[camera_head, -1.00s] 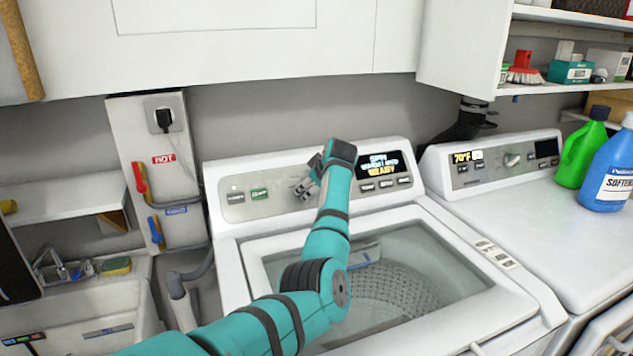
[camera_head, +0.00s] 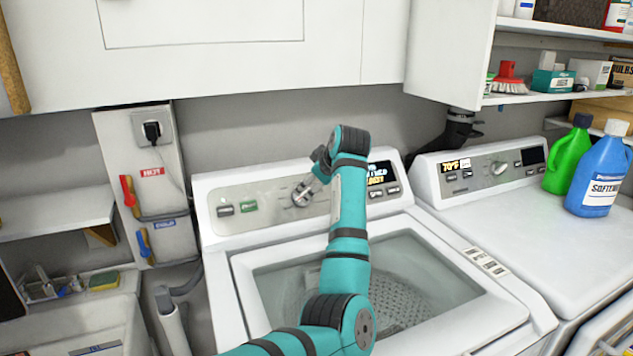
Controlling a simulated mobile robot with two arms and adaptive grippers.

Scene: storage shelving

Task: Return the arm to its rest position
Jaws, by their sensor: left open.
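My left arm (camera_head: 347,215) is teal with black bands. The arm's wrist hides part of the panel's display (camera_head: 379,173). Whether the gripper touches the knob cannot be told. My right gripper is not in view.
A dryer (camera_head: 540,232) stands at the right with a green bottle (camera_head: 567,158) and a blue softener bottle (camera_head: 598,180) on top. White cabinets (camera_head: 250,60) hang above. A shelf with boxes (camera_head: 552,82) is at upper right. A sink (camera_head: 75,320) is at lower left.

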